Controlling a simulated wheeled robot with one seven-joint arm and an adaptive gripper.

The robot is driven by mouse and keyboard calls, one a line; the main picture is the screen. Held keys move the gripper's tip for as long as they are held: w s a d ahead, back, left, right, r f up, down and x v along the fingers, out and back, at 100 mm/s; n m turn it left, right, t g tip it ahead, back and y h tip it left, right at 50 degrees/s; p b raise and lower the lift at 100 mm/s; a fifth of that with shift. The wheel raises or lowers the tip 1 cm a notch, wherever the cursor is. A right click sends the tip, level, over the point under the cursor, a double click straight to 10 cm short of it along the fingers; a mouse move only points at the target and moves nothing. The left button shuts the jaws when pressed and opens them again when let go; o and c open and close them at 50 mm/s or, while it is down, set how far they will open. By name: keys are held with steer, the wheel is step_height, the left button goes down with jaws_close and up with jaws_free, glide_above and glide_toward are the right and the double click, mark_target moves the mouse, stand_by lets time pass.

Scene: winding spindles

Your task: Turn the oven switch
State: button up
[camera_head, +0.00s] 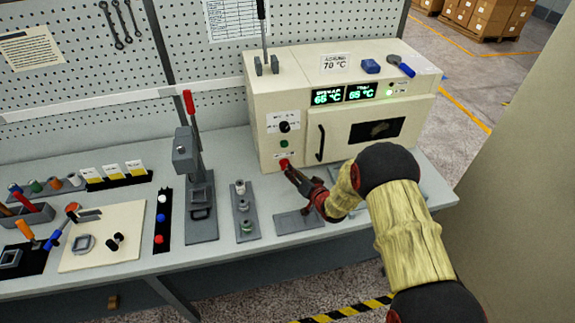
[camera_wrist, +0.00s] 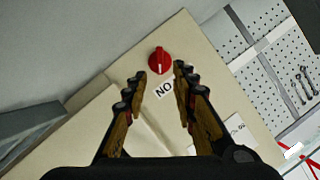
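The cream oven (camera_head: 262,95) stands at the right of the bench, with lit green displays on its upper front. Its red round switch (camera_head: 284,162) sits low on the left of the front panel. In the wrist view the red switch (camera_wrist: 159,61) shows a pale pointer line, and a small label (camera_wrist: 163,89) lies near it. My gripper (camera_head: 291,173) is close in front of the switch. In the wrist view my gripper (camera_wrist: 160,73) is open, its fingers apart, with the switch in line with the gap just beyond the tips. Contact cannot be told.
A black knob (camera_head: 285,127) and a green button (camera_head: 284,143) sit above the red switch. The oven door handle (camera_head: 321,142) is to its right. A grey lever press (camera_head: 187,155) and a grey plate with small posts (camera_head: 244,233) stand to the left on the bench.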

mark_target(285, 165)
steer(key=x, duration=0.6)
steer(key=shift+w+a+f, duration=0.1)
steer(key=shift+w, duration=0.05)
steer(key=shift+c, duration=1)
jaws_close()
